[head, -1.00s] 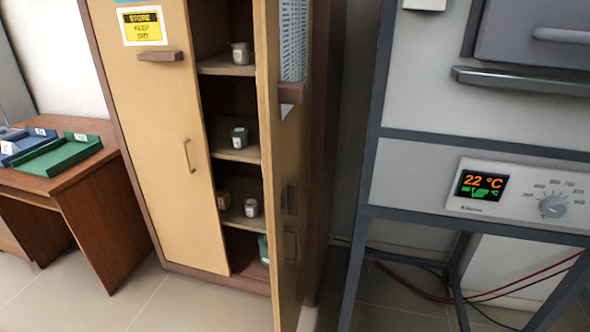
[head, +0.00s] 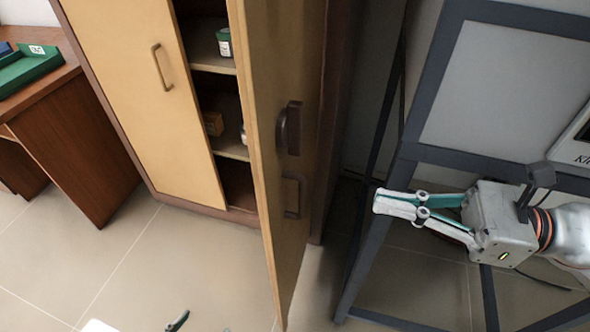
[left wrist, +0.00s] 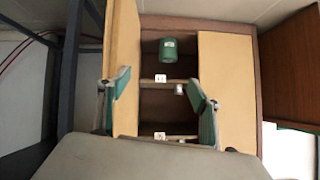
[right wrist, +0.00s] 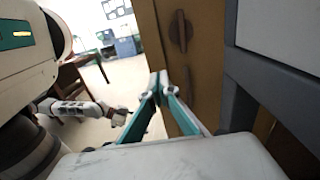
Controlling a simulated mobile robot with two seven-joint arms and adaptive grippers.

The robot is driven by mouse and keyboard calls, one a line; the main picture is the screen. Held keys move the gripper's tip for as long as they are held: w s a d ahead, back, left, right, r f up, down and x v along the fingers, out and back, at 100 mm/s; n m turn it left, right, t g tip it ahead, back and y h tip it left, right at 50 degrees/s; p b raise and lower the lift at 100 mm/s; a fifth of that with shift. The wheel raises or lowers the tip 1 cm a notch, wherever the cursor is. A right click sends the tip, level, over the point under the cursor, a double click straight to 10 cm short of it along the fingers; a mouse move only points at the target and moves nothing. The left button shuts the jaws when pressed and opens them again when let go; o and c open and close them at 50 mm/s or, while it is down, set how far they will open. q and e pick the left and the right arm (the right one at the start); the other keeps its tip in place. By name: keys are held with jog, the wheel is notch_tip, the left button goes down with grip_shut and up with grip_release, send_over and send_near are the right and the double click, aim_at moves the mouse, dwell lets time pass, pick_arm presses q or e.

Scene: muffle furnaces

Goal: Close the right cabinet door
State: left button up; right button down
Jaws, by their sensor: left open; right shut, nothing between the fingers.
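The right cabinet door (head: 270,130) stands open, swung out toward me, with its handle side nearest. It carries dark handles, one of them an upright handle (head: 292,128). My right gripper (head: 378,203) is shut and empty, to the right of the door and apart from it in the head view. In the right wrist view the door (right wrist: 180,62) lies just beyond the fingertips. My left gripper (left wrist: 162,90) is open and empty, facing the cabinet; in the head view only a fingertip (head: 178,321) shows at the bottom. The left cabinet door (head: 140,90) is closed.
Cabinet shelves (head: 212,62) hold jars, including a green one (head: 224,42). A grey furnace stand (head: 410,150) is close beside my right gripper. A brown desk (head: 75,130) with a green tray (head: 30,72) is at the left. The floor before the cabinet is clear.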

jog(key=a, duration=0.1)
jog(key=p, duration=0.3)
send_near(275, 180)
jog(key=x, duration=0.5)
jog(key=shift+w+a+r, duration=0.1)
jog(key=shift+a+r, duration=0.1)
jog(key=shift+a, duration=0.2)
jog(key=shift+w+a+f+p, duration=0.15)
jog(key=shift+a+p, duration=0.2)
jog(key=shift+a, duration=0.15)
pick_arm(q)
jog(key=shift+s+a, duration=0.55)
jog(key=shift+s, duration=0.1)
jog(key=shift+w, duration=0.1)
